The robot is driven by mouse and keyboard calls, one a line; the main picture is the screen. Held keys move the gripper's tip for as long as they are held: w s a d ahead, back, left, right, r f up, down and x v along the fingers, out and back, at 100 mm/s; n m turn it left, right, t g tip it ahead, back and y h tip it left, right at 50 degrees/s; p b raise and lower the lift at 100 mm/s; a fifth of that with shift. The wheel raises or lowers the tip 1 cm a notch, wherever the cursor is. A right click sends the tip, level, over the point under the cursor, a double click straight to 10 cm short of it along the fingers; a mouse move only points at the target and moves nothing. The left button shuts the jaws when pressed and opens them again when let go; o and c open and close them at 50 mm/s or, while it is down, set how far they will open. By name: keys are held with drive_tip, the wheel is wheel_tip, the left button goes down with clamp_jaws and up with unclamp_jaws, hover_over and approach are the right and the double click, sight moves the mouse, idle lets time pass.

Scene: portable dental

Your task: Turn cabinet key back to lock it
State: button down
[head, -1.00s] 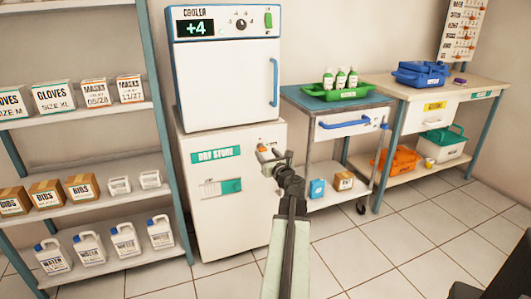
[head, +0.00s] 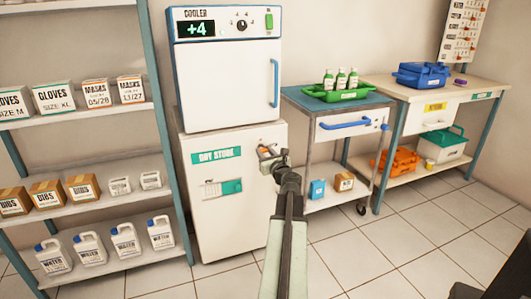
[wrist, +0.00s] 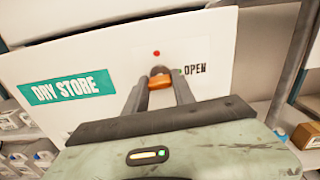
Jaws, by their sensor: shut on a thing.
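The dry store cabinet (head: 232,228) is white with a green DRY STORE label and stands below the cooler. Its key (wrist: 159,80) has an orange grip and sits at a dark round lock on the door's upper right. In the wrist view a red dot (wrist: 156,53) shows above the lock and the word OPEN (wrist: 195,69) to its right. My gripper (wrist: 160,92) is shut on the key, with a finger on either side of it. In the head view my gripper (head: 268,153) is at the cabinet's upper right and mostly covers the key.
The cooler (head: 228,85) sits on top of the cabinet. A shelf (head: 100,205) with boxes and water jugs stands close on the left. A trolley (head: 337,105) with a green tray stands on the right, near my arm. Tiled floor is free in front.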

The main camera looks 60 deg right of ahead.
drive_tip(key=shift+s+d+n, duration=0.1)
drive_tip(key=shift+n, duration=4.2)
drive_tip(key=shift+s+d+n, duration=0.1)
drive_tip(key=shift+n, duration=4.2)
drive_tip(key=c, duration=1)
unclamp_jaws()
drive_tip(key=shift+w+a, duration=0.1)
drive_tip(key=shift+c, duration=0.2)
drive_tip(key=v, duration=0.8)
